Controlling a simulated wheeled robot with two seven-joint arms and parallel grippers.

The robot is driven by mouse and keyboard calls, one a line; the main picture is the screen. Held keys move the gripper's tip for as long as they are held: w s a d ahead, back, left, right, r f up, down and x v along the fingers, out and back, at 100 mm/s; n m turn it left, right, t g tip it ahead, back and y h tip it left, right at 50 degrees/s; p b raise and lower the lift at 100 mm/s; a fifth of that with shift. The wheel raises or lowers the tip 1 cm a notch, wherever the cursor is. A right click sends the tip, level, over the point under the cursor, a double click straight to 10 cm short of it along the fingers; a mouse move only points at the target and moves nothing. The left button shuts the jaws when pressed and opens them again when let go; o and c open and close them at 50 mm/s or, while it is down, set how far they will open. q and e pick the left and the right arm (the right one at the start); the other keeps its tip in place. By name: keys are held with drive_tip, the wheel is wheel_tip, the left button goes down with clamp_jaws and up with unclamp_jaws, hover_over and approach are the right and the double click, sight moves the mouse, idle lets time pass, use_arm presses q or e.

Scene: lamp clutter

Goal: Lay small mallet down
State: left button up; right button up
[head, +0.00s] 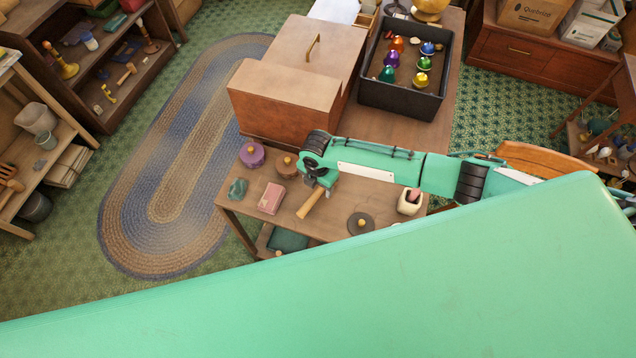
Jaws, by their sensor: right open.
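The small mallet (311,203) shows as a light wooden handle slanting down and left over the front of the brown table (338,213). Its upper end is hidden behind my right gripper (320,184). My right gripper comes in from the right on a mint green arm and points down at the mallet's upper end. Its jaws are open, and the fingers are small and partly hidden. I cannot tell whether they touch the mallet. My left gripper is not in view.
Near the mallet are a pink block (271,198), a green lump (237,190), a purple lidded pot (252,155), a dark disc (360,223) and a white holder (410,201). A wooden box (288,95) and a black tray (400,100) of colored bells stand behind.

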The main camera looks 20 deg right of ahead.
wheel_tip(320, 180, up, 14)
drive_tip(key=b, duration=0.3)
drive_tip(key=shift+b, duration=0.3)
drive_tip(key=shift+s+a+f, duration=0.1)
drive_tip(key=shift+s, duration=0.05)
